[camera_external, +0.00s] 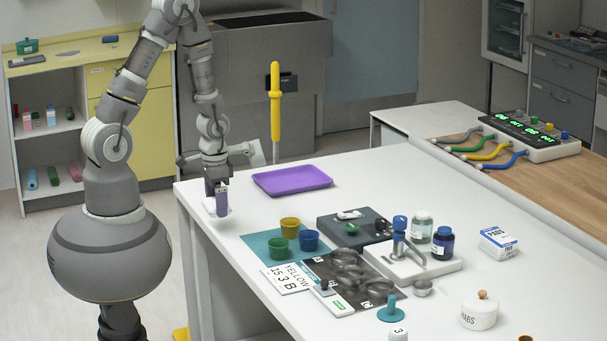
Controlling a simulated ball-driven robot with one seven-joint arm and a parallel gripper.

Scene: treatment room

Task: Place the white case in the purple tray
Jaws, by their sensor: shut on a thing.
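The purple tray (292,180) lies flat and empty near the far left edge of the white table. My gripper (215,192) points down at the table's left corner, left of the tray. It is shut on a small white case (208,206), which shows low at the fingers and is partly hidden. I cannot tell whether the case touches the table.
Yellow (290,228), green (279,248) and blue (309,241) cups stand on a teal mat (257,245) in front of the tray. A dark case (371,224), metal bowls and bottles stand farther right. A yellow post (275,110) rises behind the table. The table between gripper and tray looks clear.

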